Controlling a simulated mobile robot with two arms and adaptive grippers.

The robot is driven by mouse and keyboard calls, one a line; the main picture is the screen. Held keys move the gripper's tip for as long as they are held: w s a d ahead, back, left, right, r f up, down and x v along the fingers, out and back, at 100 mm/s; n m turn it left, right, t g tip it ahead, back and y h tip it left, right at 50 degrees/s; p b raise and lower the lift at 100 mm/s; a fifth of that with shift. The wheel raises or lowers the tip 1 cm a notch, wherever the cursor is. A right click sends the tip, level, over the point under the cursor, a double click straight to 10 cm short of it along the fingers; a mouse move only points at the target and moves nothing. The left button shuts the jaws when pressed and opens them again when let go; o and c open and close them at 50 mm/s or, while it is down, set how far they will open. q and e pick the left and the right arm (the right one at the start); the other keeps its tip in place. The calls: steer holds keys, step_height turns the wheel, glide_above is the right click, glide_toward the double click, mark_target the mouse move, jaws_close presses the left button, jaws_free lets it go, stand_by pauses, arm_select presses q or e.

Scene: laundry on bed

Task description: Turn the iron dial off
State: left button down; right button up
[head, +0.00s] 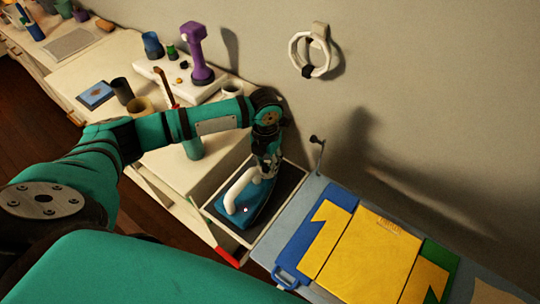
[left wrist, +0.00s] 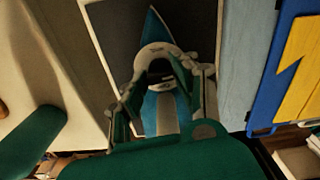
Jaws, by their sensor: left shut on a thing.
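The iron (head: 262,206) has a blue body and a pale, looped handle (head: 233,194). It rests on a dark, pale-rimmed pad (head: 288,180) at the end of the white counter. My left gripper (head: 268,170) reaches down onto the upper part of the iron and is shut on it. In the left wrist view the fingers (left wrist: 162,72) close in by the pale grey handle top, with the iron's blue tip (left wrist: 152,32) beyond them. I cannot make out the dial or its setting; the fingers cover that area. My right gripper is not in view.
To the right lies the ironing board (head: 335,195) with folded yellow and blue cloth (head: 370,255) on it. A white ring (head: 311,52) hangs on the wall. Cups and a purple dumbbell-like object (head: 195,55) stand on the counter to the left.

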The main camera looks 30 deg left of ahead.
arm_select(q)
steer(key=n+p, duration=0.2)
steer(key=shift+r+n, duration=0.25)
steer(key=shift+n, duration=0.05)
steer(key=n+p, duration=0.3)
steer(key=n, duration=0.1)
steer(key=shift+n, duration=0.3)
steer(key=n+p, duration=0.2)
steer(key=n, duration=0.2)
steer(key=shift+n, duration=0.3)
steer(key=n+p, duration=0.2)
steer(key=n, duration=0.1)
steer(key=shift+w+n, duration=0.1)
steer(key=shift+n, duration=0.2)
steer(key=shift+f+n, duration=0.2)
steer(key=shift+n, duration=0.7)
steer(key=n, duration=0.3)
steer(key=shift+n, duration=0.3)
steer(key=n, duration=0.5)
steer(key=shift+n, duration=0.8)
